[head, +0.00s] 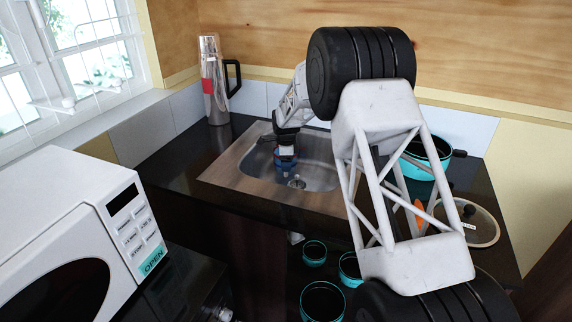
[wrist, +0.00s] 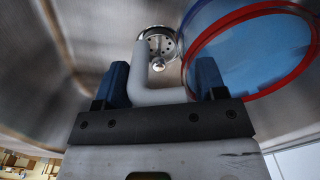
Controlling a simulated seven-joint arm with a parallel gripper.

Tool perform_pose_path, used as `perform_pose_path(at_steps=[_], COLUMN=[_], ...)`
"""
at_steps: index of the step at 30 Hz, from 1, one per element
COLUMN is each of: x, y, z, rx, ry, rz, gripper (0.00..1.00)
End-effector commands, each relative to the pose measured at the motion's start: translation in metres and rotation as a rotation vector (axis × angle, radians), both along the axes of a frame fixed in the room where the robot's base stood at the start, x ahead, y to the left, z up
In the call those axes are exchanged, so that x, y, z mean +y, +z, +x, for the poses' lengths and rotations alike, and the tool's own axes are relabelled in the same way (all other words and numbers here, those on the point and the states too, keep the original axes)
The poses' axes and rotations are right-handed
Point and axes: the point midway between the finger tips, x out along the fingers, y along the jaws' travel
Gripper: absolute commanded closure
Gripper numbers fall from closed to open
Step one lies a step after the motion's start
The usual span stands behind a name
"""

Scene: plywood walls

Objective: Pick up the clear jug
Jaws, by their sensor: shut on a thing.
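The clear jug (wrist: 250,50) shows in the wrist view as a see-through, blue-tinted round body with a red rim, at the upper right. A pale grey bent handle (wrist: 150,75) sits between the two blue fingers of my gripper (wrist: 163,84), which is shut on it. In the head view my gripper (head: 286,160) reaches down into the sink. Only a small blue and red part of the jug shows there; my gripper hides most of the rest. I cannot tell whether the jug touches the sink floor.
The steel sink (head: 320,178) with its drain (head: 297,182) surrounds the jug. A tall metal flask (head: 213,85) stands behind left, a teal pot (head: 428,150) and glass lid (head: 480,225) at right. A white microwave (head: 75,215) is front left; several teal pots sit below.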

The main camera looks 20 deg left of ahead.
Motion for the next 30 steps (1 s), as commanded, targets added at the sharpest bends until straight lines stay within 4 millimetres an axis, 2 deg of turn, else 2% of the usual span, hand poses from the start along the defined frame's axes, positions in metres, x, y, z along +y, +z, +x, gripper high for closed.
perform_pose_path(at_steps=[25,30], x=[0.000,-0.015], y=[0.061,0.060], z=[0.001,-0.002], rx=[-0.003,-0.003], ry=[0.000,0.000], rz=[0.001,0.001], gripper=[1.00,1.00])
